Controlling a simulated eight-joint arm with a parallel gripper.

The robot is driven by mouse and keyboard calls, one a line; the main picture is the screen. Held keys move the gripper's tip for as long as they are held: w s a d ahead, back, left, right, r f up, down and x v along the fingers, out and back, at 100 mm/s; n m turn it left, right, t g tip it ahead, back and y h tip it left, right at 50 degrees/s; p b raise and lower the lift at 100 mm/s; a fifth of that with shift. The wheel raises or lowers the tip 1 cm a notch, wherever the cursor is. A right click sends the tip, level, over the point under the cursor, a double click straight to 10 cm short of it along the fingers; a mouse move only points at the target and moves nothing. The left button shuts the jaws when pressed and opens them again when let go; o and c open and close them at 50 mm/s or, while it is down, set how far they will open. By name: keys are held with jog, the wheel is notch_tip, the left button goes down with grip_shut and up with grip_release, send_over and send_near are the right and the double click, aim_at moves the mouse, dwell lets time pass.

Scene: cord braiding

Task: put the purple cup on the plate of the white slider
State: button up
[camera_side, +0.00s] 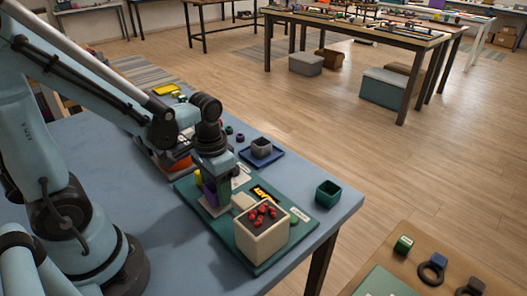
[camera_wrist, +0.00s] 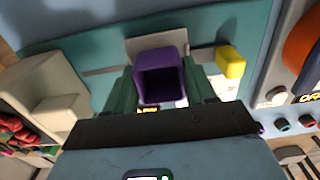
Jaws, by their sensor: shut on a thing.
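My gripper (camera_wrist: 163,88) is shut on the purple cup (camera_wrist: 162,56), with one green finger on each side of it. The cup is upright, its square opening facing the wrist camera. In the side view the purple cup (camera_side: 209,196) shows only partly below my wrist. The pale grey-white plate of the slider (camera_wrist: 145,45) shows just behind the cup in the wrist view. In the side view the plate (camera_side: 214,210) lies directly under the cup. I cannot tell whether the cup touches it.
A beige box (camera_side: 262,236) with red balls stands on the green board (camera_side: 297,222) close by. A yellow block (camera_wrist: 230,62) is next to the cup. A grey cup (camera_side: 261,147) on a blue tray and a green open box (camera_side: 328,193) stand farther right.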

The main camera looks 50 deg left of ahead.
jog(key=shift+f, duration=0.3)
dwell(0.4)
jog(key=o, duration=1.1)
jog(key=shift+r, duration=0.1)
notch_tip(320, 180, up, 11)
dwell(0.4)
